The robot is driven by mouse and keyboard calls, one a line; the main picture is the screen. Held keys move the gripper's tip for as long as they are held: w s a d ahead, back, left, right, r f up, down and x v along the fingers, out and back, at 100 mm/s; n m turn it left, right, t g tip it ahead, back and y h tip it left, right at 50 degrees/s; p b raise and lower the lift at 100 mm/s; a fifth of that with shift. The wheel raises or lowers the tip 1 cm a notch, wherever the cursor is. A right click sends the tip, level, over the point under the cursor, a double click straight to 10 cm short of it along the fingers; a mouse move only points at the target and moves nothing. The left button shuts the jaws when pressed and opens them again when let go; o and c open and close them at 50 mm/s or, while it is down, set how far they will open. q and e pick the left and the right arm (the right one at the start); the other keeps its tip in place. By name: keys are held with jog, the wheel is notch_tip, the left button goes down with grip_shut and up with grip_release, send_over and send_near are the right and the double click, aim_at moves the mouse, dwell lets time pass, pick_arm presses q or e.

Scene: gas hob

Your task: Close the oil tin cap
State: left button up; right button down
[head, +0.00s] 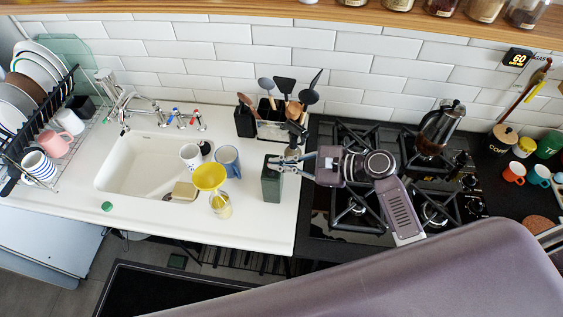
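The dark green oil tin (271,187) stands upright on the white counter, just left of the gas hob. My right gripper (281,161) reaches in from the right, with its fingers at the top of the tin. The fingers overlap the tin's top, so the cap is hidden or too small to make out. I cannot tell whether the fingers touch it or how far apart they are. My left gripper is not in view.
A bottle with a yellow funnel (209,177) and a blue mug (228,161) stand left of the tin. A utensil holder (270,129) is behind it. The sink (130,174) is further left. A coffee pot (436,130) stands on the hob (326,203).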

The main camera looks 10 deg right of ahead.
jog(key=shift+s+a+f+n, duration=0.1)
jog(key=shift+s+f+n, duration=0.1)
jog(key=shift+f+n, duration=0.15)
jog(key=shift+s+a+f+n+t+y+b, duration=0.3)
jog(key=shift+n+t+b, duration=0.95)
jog(key=shift+b, duration=2.45)
jog(key=shift+s+d+f+n+t+y+b, duration=0.1)
jog(key=shift+s+f+n+t+b, duration=0.5)
jog(key=shift+n+b, duration=2.2)
jog(key=shift+s+a+f+n+t+y+b, duration=0.15)
jog(key=shift+f+n+t+b, duration=0.55)
jog(key=shift+b, duration=3.9)
jog(key=shift+w+r, duration=0.1)
jog(key=c, duration=2.7)
grip_release()
jog(key=o, duration=0.5)
